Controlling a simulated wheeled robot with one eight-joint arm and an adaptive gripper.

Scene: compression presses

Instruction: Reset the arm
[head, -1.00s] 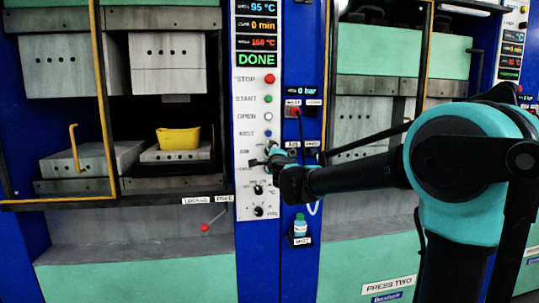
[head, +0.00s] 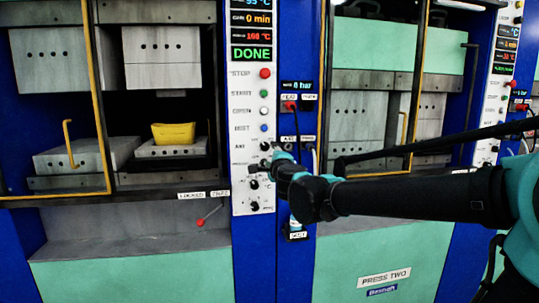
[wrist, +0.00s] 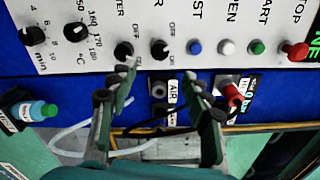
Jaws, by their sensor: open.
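My gripper (wrist: 160,90) is open and empty in the wrist view. Its two fingers are spread in front of the AIR port, below the knobs of the press control panel (wrist: 190,30). In the head view my gripper (head: 272,160) is small and partly hidden by my wrist, close to the lower part of the panel. My arm reaches in from the right, nearly level. I cannot tell from these views whether the fingertips touch the panel.
The left press holds a yellow part (head: 174,134) on its lower block; its display reads DONE. A yellow-edged door frame (head: 103,100) stands at its front. A red-tipped lever (head: 201,221) sticks out below. A bottle (wrist: 42,110) sits in a holder near my gripper.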

